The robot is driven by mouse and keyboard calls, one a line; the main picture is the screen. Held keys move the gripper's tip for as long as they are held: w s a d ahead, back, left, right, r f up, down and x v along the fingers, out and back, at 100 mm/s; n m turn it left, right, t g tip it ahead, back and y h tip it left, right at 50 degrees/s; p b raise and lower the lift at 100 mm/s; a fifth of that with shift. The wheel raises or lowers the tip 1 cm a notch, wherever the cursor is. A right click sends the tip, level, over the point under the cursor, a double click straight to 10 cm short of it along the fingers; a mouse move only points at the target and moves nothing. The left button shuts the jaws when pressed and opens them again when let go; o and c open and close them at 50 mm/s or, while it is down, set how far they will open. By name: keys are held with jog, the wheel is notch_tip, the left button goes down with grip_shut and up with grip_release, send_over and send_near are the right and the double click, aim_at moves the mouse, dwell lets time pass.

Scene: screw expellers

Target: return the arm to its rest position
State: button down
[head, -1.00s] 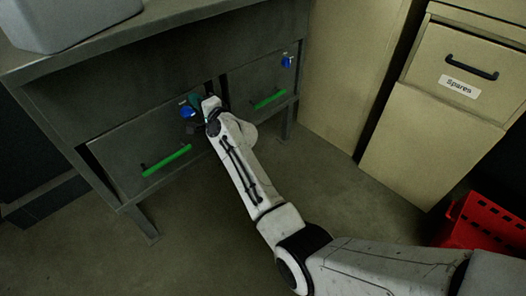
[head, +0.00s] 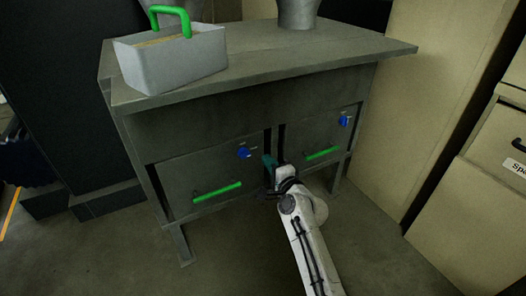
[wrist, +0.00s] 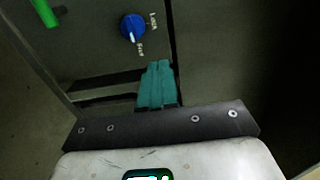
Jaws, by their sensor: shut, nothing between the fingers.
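My gripper (head: 269,162) has teal fingers, which are together with nothing between them. It is in front of the grey machine bench, just right of the left blue knob (head: 243,152) and apart from it, near the dark gap between the two front panels. My white arm reaches up to it from the lower right, partly out of view. In the wrist view the teal fingers (wrist: 157,84) point toward the panel, below and right of the blue knob (wrist: 132,27).
The bench (head: 330,62) carries a grey bin (head: 175,60) with a green handle. Its front has green bar handles, left (head: 217,192) and right (head: 322,153), and a right blue knob (head: 344,121). A beige cabinet (head: 455,215) stands right. Floor at lower left is clear.

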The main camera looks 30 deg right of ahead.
jog(key=s+a+f+n+g+y, duration=0.1)
jog(key=s+a+f+n+g, duration=0.2)
jog(key=s, duration=0.4)
jog(key=s+a+f+n+g+y, duration=0.1)
jog(key=s+f+n+g, duration=0.25)
jog(key=s, duration=0.35)
jog(key=s+a+f+n+g+y, duration=0.1)
jog(key=s+a+f+n+g, duration=0.1)
jog(key=s+f+n, duration=0.45)
jog(key=s+d+n+g+h, duration=0.3)
jog(key=s+g, duration=0.5)
jog(key=s, duration=1.8)
notch_tip(320, 180, up, 29)
jog(key=a+n+p, duration=0.1)
jog(key=p, duration=2.8)
jog(key=shift+a+f+n, duration=0.15)
jog(key=shift+a+n, duration=0.05)
jog(key=shift+n, duration=0.1)
jog(key=shift+g, duration=0.25)
